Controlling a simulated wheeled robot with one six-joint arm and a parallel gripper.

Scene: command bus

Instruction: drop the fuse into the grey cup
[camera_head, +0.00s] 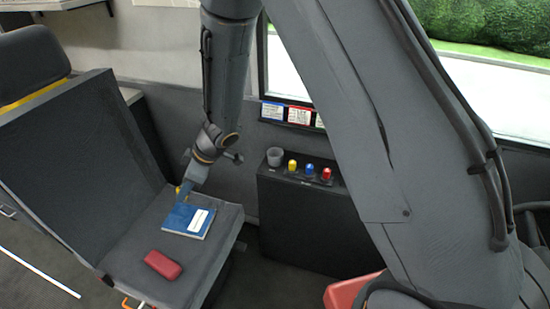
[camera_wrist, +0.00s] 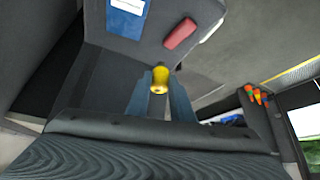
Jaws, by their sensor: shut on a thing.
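The grey cup (camera_head: 274,156) stands upright on the left end of a dark cabinet top in the head view. My gripper (camera_head: 184,189) is over the seat, left of the cup and well apart from it. In the wrist view my gripper (camera_wrist: 160,83) is shut on a yellow fuse (camera_wrist: 160,77), which sits between the two blue-grey fingers. A bit of yellow shows at the fingertips in the head view, mostly hidden. The cup does not clearly show in the wrist view.
The dark cabinet (camera_head: 300,218) also carries yellow (camera_head: 292,165), blue (camera_head: 310,169) and red (camera_head: 326,175) capped pieces right of the cup. A blue booklet (camera_head: 180,222) and a red case (camera_head: 162,265) lie on the seat (camera_head: 185,282). Labels hang behind the cabinet.

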